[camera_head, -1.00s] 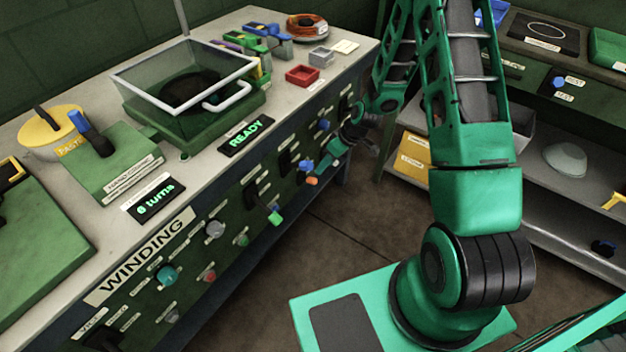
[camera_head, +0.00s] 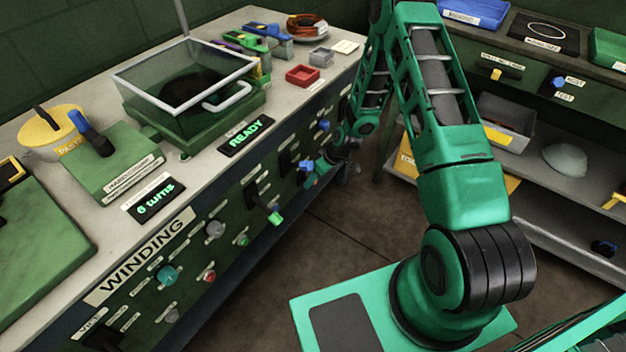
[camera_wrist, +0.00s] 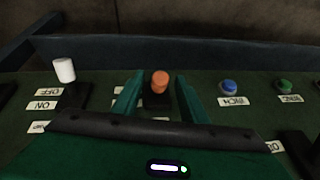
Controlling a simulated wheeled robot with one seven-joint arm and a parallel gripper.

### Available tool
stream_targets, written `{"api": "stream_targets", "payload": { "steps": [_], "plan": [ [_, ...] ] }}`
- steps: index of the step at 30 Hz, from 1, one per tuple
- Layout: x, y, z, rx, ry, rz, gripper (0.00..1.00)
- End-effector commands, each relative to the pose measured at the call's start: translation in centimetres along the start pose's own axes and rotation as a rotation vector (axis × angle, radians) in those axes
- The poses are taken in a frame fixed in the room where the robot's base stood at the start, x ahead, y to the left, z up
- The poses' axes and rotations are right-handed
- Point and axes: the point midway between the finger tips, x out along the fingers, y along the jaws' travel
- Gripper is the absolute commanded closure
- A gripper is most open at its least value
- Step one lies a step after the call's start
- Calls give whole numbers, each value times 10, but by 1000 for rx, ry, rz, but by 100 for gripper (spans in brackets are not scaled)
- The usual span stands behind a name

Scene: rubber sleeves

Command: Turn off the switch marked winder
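An orange-tipped switch lever (camera_wrist: 160,80) on the dark green bench front shows between the two fingers of my gripper (camera_wrist: 158,95) in the wrist view. The fingers are apart, with a gap on each side of the lever. The labels beside this lever are mostly hidden behind my gripper, so I cannot read "winder" on it. In the head view my gripper (camera_head: 316,172) is at the bench front panel, and the orange tip is hidden there.
A white-tipped lever (camera_wrist: 64,70) with OFF and ON labels stands to the left in the wrist view. A blue knob (camera_wrist: 228,87) and a green knob (camera_wrist: 286,86) are to the right. In the head view a green-tipped lever (camera_head: 274,217) sticks out nearby.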

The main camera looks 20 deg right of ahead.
Motion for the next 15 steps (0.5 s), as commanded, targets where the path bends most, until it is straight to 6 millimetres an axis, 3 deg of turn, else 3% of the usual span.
{"api": "stream_targets", "payload": {
  "steps": [5, 9, 10, 15],
  "plan": [
    [0, 0, 0, 0, 0, 0, 63],
    [0, 0, 0, 0, 0, 0, 97],
    [0, 0, 0, 0, 0, 0, 100],
    [0, -2, 0, 0, 4, -2, 100]
  ]
}}
